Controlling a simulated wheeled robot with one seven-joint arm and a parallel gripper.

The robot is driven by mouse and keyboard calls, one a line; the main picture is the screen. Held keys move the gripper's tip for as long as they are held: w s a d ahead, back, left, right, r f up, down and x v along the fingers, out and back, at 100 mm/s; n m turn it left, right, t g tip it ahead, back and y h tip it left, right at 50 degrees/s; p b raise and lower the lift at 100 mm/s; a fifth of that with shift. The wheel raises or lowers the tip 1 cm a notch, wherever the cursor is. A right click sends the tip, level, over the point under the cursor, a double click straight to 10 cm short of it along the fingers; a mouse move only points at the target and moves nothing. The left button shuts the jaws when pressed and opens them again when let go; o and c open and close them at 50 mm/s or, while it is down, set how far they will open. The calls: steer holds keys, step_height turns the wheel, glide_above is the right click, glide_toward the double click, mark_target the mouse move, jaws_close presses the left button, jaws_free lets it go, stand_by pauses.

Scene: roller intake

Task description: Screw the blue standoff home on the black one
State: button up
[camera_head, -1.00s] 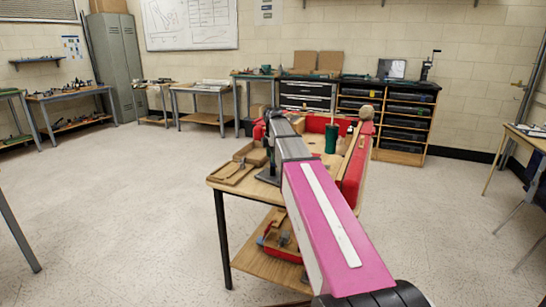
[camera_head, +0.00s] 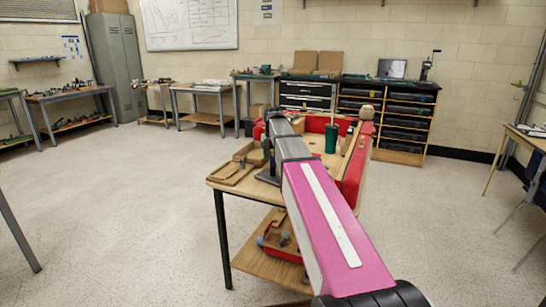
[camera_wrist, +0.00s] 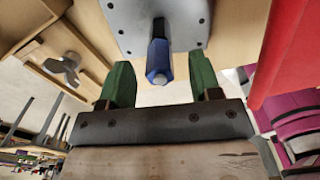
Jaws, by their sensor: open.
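The blue standoff (camera_wrist: 158,64) is a short six-sided piece with a pale end, seen in the wrist view. It sits in line with the black standoff (camera_wrist: 158,28), which stands on a grey plate (camera_wrist: 188,18). Whether a gap or thread shows between the two is too small to tell. My gripper (camera_wrist: 162,76) has two green fingers, one on each side of the blue standoff. The fingers are open, with a clear space between each of them and the blue standoff. In the head view my arm hides the gripper and both standoffs.
A wooden workbench (camera_head: 225,182) carries a green cup (camera_head: 331,139) and red panels (camera_head: 355,170). In the wrist view a red panel (camera_wrist: 290,50) is close on the right and a grey wing-shaped knob (camera_wrist: 63,68) on the left. Open floor (camera_head: 130,200) lies left of the bench.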

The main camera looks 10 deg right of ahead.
jaws_close()
steer(key=m, duration=0.4)
steer(key=shift+m, duration=0.4)
steer(key=shift+m, duration=2.2)
steer(key=m, duration=0.4)
steer(key=shift+m, duration=0.3)
